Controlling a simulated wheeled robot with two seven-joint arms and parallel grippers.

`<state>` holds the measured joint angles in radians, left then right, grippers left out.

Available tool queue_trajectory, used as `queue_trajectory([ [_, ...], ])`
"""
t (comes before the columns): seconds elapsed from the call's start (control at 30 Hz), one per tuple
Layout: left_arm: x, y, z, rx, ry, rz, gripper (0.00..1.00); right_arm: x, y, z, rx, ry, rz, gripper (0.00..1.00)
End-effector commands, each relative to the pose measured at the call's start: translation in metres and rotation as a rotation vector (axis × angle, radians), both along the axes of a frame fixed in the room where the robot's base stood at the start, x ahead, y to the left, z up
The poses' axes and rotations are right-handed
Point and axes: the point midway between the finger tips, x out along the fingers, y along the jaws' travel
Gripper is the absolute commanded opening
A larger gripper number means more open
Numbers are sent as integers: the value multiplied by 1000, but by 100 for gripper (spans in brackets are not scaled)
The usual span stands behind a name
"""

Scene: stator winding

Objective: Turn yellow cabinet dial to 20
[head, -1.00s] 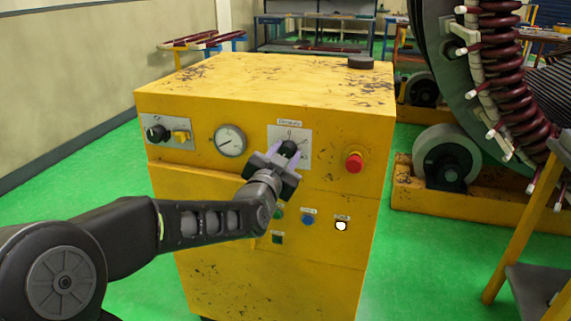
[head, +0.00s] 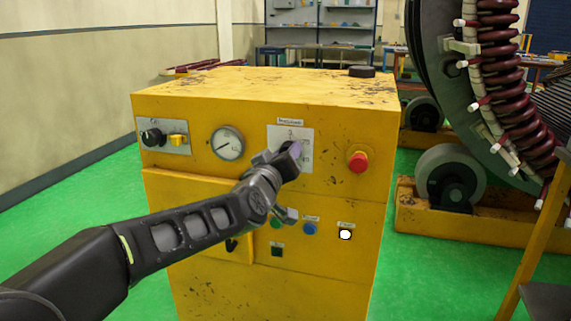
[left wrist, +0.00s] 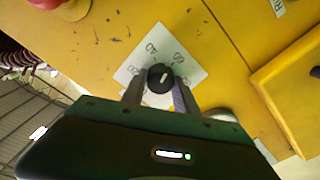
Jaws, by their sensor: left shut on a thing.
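The yellow cabinet (head: 330,192) stands in front of me. Its dial sits on a white scale plate (head: 305,137) in the upper front. My left gripper (head: 289,155) is at the plate and mostly hides the dial in the head view. In the left wrist view the round black dial (left wrist: 160,77) with a white pointer mark lies between the two fingers of my left gripper (left wrist: 159,86), which are shut on it. The scale plate (left wrist: 140,62) looks tilted there, and its numbers are too small to read surely. My right gripper is not in view.
A pressure gauge (head: 228,143) and a black knob (head: 153,137) are left of the dial. A red button (head: 358,160) is right of it. Several small buttons sit below. A large wheel with dark red coils (head: 500,60) stands at the right.

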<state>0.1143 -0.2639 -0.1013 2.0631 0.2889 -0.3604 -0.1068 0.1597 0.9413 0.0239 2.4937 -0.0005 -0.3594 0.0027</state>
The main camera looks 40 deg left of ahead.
Motion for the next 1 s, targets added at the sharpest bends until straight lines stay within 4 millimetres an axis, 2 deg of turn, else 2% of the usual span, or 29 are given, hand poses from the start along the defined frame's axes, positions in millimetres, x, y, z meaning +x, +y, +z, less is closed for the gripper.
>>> queue_trajectory([
  [0.03, 0, -1, -4, -43, -14, -1, 0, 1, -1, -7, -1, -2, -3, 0],
  [0.3, 0, 0, -4, -284, -99, -2, 0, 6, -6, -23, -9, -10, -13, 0],
  [1.0, 0, 0, -4, -913, -316, -2, 0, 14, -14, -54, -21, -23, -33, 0],
])
